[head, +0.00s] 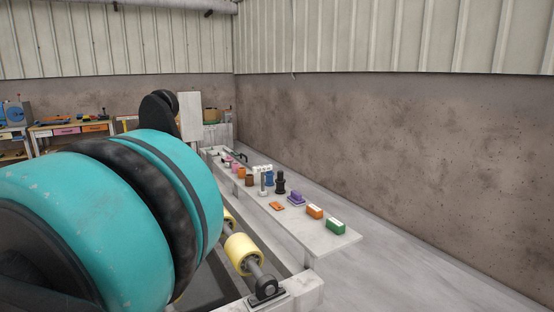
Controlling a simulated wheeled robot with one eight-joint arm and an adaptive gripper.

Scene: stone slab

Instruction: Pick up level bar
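A long pale stone slab (318,238) on supports runs away from me along the wall, with a row of small things on it. I cannot tell for sure which one is the level bar. A small flat orange piece (277,206) lies near the slab's left edge, and a thin dark bar-like thing (241,157) is near the far end. Both are too small to identify. My gripper is not in view.
Green (336,226) and orange (314,211) boxes, a purple item (296,199), a black bottle-like item (280,183) and a blue cup-like item (269,178) stand on the slab. A yellow roller (242,253) is in front. A large teal-and-black body blocks the left.

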